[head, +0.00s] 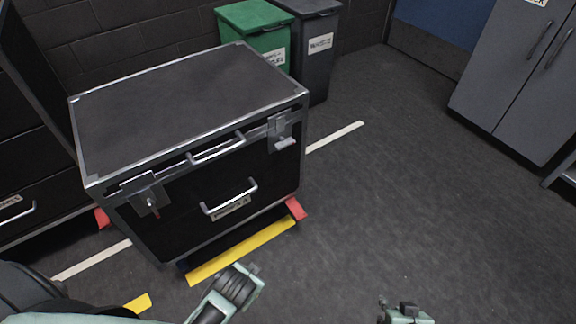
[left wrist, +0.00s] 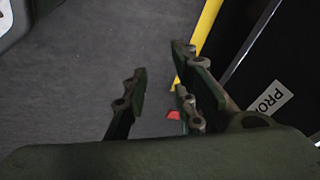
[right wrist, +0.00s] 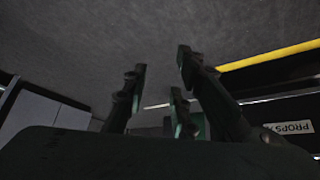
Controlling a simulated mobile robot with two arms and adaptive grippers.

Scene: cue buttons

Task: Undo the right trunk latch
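A black trunk (head: 185,110) with metal edges stands on the floor at the left of the head view, lid down. Its right latch (head: 283,132) is a grey plate with a pale lever that sticks out roughly sideways. Its left latch (head: 149,197) has a small lever pointing down. My left gripper (left wrist: 160,65) is open and empty in the left wrist view, near the trunk's labelled face and apart from both latches. My right gripper (right wrist: 163,65) is open and empty in the right wrist view. My right arm shows only at the bottom edge of the head view, clear of the trunk.
A green bin (head: 256,28) and a grey bin (head: 314,45) stand behind the trunk. A grey cabinet (head: 515,85) stands at the right. Yellow tape (head: 240,252) and red corner marks lie along the trunk's base. The floor (head: 390,200) right of the trunk is clear.

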